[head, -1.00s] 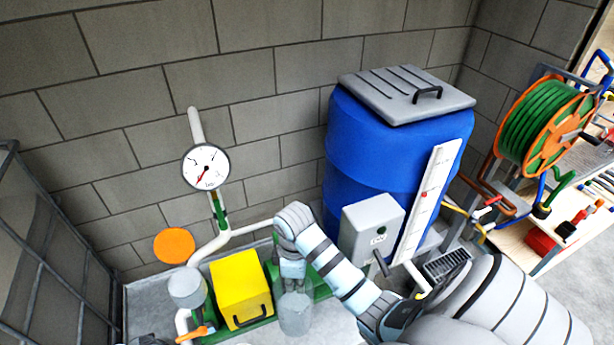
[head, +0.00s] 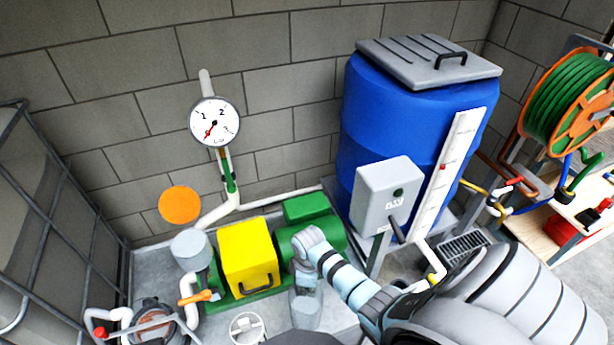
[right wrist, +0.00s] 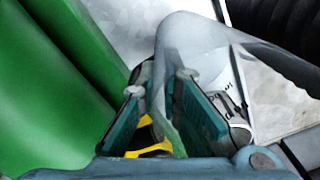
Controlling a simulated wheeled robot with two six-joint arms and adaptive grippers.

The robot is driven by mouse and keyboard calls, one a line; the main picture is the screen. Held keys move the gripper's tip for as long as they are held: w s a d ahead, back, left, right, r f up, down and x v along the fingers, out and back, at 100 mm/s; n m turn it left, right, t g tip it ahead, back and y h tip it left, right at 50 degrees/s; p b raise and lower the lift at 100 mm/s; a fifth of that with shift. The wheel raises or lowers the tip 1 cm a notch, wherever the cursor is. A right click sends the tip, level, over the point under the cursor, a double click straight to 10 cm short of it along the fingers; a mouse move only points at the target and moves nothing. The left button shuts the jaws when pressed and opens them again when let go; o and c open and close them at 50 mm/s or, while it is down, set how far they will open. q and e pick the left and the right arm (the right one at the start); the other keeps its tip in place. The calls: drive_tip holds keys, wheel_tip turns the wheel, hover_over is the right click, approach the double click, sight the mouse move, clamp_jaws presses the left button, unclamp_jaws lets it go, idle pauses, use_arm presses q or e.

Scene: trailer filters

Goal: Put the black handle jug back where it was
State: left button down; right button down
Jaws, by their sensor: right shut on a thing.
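A translucent grey jug (head: 306,312) hangs at my right gripper (head: 306,284), just in front of the yellow box and green pump. In the right wrist view the jug (right wrist: 188,42) passes between the fingers of the right gripper (right wrist: 168,95), which is shut on it. I cannot tell whether the jug's bottom touches the grey floor. My left gripper is not in view.
The yellow box (head: 247,255) and green pump (head: 310,222) stand behind the jug. A grey control box (head: 385,195) and blue barrel (head: 385,115) are to the right. An orange-handled valve (head: 200,296) and a round white-rimmed container (head: 247,328) are at left. Grey floor (head: 272,312) shows between.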

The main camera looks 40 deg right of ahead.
drive_tip(key=c, duration=2.2)
unclamp_jaws()
drive_tip(key=shift+f, duration=0.1)
drive_tip(key=o, duration=0.4)
wheel_tip(320, 180, up, 12)
drive_tip(key=p, duration=0.4)
drive_tip(key=shift+w+d+r, duration=0.1)
drive_tip(key=shift+r, duration=0.1)
